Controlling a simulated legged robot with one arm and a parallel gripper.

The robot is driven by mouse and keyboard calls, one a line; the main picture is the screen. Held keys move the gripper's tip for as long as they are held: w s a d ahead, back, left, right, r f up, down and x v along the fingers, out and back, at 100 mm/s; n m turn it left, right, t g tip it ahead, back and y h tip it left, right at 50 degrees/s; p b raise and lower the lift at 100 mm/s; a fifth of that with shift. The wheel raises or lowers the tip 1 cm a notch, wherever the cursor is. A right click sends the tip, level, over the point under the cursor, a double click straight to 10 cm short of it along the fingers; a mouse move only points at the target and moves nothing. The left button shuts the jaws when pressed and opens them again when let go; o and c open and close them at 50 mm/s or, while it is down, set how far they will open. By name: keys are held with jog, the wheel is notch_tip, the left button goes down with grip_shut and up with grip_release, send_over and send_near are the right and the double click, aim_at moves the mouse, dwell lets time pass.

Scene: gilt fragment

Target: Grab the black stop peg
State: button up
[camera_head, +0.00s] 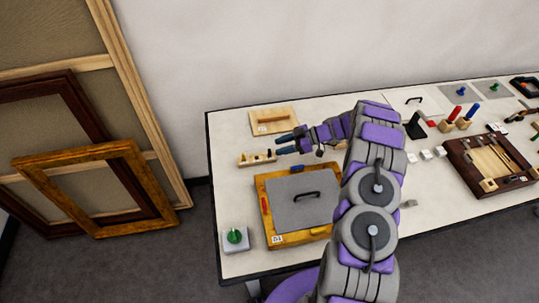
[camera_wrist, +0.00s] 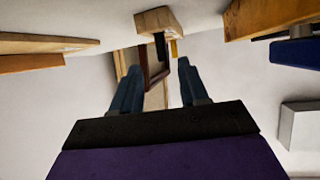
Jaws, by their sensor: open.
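A small wooden rack (camera_head: 255,160) stands near the left end of the white table, with small pegs on it. In the wrist view, which looks upside down, the rack (camera_wrist: 160,18) is at the top. A black peg (camera_wrist: 161,46) sticks out of it beside a yellow one (camera_wrist: 174,48). My gripper (camera_head: 281,145) is just right of the rack in the head view. In the wrist view my gripper (camera_wrist: 159,66) is open and empty, its two fingers apart. The black peg appears between the fingertips in that picture but beyond them, with no contact visible.
A wooden board (camera_head: 273,120) lies behind the rack. A yellow frame with a grey handled panel (camera_head: 300,200) lies in front. A green-knobbed block (camera_head: 235,238) is at the front left corner. Picture frames (camera_head: 90,150) lean on the wall left of the table.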

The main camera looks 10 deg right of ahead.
aim_at(270, 150)
jog(key=shift+x, duration=2.85)
jog(key=shift+s+f, duration=0.1)
jog(key=shift+s, duration=0.05)
jog(key=shift+c, duration=0.2)
grip_shut()
